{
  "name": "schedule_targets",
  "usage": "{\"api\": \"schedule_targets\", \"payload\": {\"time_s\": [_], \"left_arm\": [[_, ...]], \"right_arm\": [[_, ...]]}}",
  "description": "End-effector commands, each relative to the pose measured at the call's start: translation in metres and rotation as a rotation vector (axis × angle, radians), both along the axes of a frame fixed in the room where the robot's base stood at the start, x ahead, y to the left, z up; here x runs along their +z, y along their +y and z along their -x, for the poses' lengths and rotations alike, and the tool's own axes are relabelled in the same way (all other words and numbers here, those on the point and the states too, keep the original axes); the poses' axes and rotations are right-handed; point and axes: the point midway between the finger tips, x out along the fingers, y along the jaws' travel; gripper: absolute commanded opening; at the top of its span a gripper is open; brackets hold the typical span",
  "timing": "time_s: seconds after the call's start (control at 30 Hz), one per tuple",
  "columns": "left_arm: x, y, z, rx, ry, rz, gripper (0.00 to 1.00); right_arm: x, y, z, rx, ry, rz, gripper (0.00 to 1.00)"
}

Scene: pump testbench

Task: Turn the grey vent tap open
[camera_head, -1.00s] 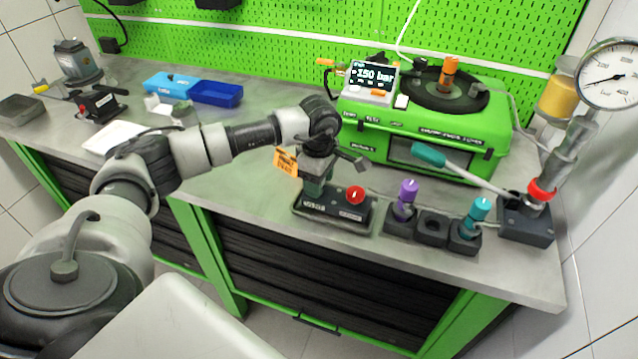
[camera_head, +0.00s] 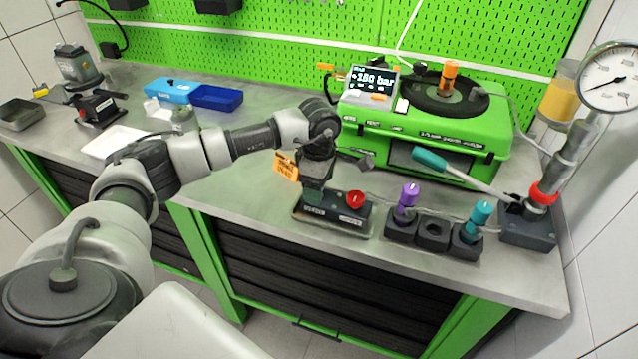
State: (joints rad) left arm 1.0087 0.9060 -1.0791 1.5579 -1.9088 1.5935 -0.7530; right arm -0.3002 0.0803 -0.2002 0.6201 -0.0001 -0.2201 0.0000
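A dark valve block (camera_head: 330,212) with a red knob (camera_head: 355,199) stands near the bench's front edge, with an orange tag (camera_head: 286,166) hanging beside it. My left gripper (camera_head: 318,172) is directly above the block's left part, pointing down. It hides what stands there, and its fingertips cannot be made out. A small grey piece (camera_head: 366,161) shows just right of the gripper; I cannot tell whether it is the grey vent tap's handle. My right gripper is not in view.
Purple (camera_head: 408,196) and teal (camera_head: 481,213) knobs stand right of the block. The hand pump with a teal-gripped lever (camera_head: 430,158) and gauge (camera_head: 610,78) is at the right.

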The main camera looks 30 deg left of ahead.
Motion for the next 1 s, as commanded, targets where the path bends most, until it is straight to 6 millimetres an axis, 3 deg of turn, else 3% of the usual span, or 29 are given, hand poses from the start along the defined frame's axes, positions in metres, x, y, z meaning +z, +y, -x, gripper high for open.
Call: {"api": "schedule_targets", "payload": {"time_s": [0.37, 0.8, 1.0], "left_arm": [[0.004, -0.001, 0.0, -0.003, 0.001, 0.001, 0.77], [0.082, -0.001, 0.0, -0.003, -0.002, 0.0, 0.77], [0.104, 0.0, 0.0, -0.001, 0.001, 0.0, 0.77]], "right_arm": [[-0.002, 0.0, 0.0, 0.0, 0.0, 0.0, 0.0], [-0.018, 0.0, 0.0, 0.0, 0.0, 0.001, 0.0], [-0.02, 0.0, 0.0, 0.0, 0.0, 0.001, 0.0]]}}
